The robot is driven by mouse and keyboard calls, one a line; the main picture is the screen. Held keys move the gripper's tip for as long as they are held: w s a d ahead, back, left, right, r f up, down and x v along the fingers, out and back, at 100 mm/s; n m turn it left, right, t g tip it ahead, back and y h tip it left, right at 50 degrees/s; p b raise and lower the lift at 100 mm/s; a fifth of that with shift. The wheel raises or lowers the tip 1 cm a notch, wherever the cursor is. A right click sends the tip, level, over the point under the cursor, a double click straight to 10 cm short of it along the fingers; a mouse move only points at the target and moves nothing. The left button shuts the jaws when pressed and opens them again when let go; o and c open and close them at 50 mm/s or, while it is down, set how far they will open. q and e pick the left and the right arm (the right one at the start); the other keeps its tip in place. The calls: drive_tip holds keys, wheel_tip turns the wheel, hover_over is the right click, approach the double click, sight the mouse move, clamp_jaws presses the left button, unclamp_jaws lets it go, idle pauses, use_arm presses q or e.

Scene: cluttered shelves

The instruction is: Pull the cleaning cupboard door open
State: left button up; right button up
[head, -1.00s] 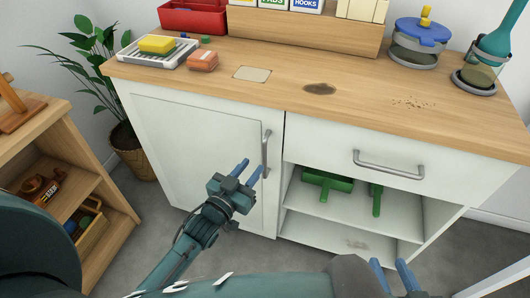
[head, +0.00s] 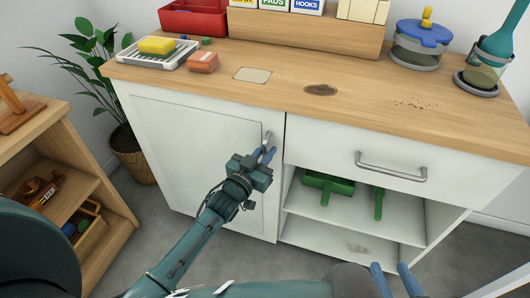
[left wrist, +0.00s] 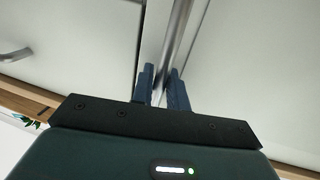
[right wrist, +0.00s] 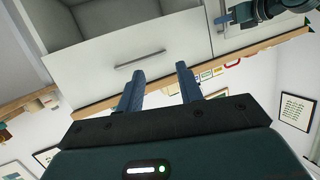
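The cleaning cupboard door (head: 190,150) is a white panel on the left of the cabinet and looks shut. Its upright metal handle (left wrist: 180,35) is by the door's right edge and is mostly hidden behind my gripper in the head view. My left gripper (head: 267,153) is at the handle. In the left wrist view its blue fingers (left wrist: 162,84) stand close on both sides of the bar, closed around it. My right gripper (head: 391,268) is open and empty, low in front of the cabinet's right side; its fingers show apart in the right wrist view (right wrist: 159,80).
A drawer with a bar handle (head: 390,168) is right of the door, above an open shelf holding green tools (head: 328,183). A wooden shelf unit (head: 85,185) and a potted plant (head: 133,155) stand at the left. Floor in front is clear.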

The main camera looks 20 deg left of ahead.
use_arm(q)
clamp_jaws()
drive_tip(key=shift+s, duration=0.15)
